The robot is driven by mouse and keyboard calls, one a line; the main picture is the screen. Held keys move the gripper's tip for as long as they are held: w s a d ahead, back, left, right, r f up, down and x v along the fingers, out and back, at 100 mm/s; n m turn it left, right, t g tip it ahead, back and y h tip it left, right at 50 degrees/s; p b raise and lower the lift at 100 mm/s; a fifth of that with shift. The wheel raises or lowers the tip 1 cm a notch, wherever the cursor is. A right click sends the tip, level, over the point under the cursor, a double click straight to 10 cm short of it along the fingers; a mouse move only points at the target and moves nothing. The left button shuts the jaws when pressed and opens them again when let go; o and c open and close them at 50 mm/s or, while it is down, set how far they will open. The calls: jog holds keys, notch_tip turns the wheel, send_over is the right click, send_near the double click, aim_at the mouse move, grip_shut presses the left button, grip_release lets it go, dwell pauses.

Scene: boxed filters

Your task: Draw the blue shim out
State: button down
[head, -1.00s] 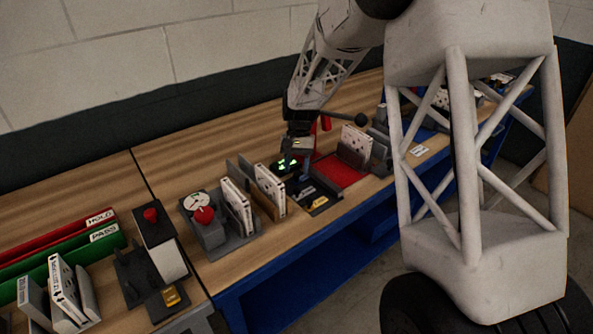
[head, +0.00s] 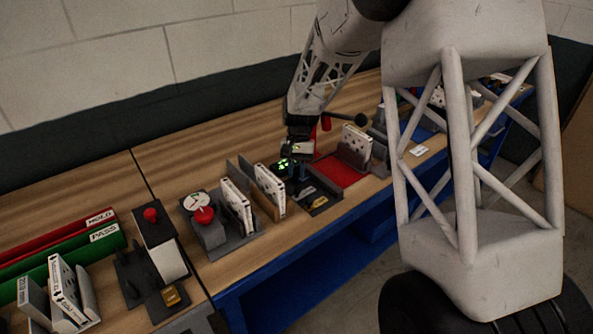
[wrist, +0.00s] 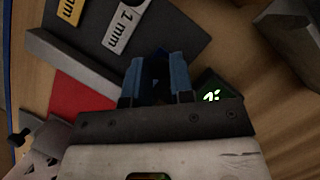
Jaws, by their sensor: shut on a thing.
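My gripper (wrist: 157,75) is shut, its fingers pointing at the dark shim holder (wrist: 172,38). The blue shim (wrist: 157,70) shows as a narrow dark-blue piece between the fingers, mostly hidden by them. I cannot tell whether its lower end is in a slot. In the head view, my gripper (head: 301,178) is low over the back of the holder (head: 318,205), and the shim cannot be made out.
A red mat (head: 340,171) and an upright white boxed filter (head: 356,146) stand to the right. More boxed filters (head: 270,190) stand to the left. A small dark device with a green display (wrist: 213,97) is close beside my fingers. Bare wood lies behind.

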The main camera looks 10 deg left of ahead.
jog(key=shift+s, duration=0.1)
jog(key=shift+s+a, duration=1.45)
jog(key=shift+a, duration=0.1)
jog(key=c, duration=1)
grip_release()
jog(key=shift+r, duration=0.15)
jog(key=v, duration=0.7)
jog(key=shift+r, duration=0.2)
jog(key=shift+w+r, duration=0.1)
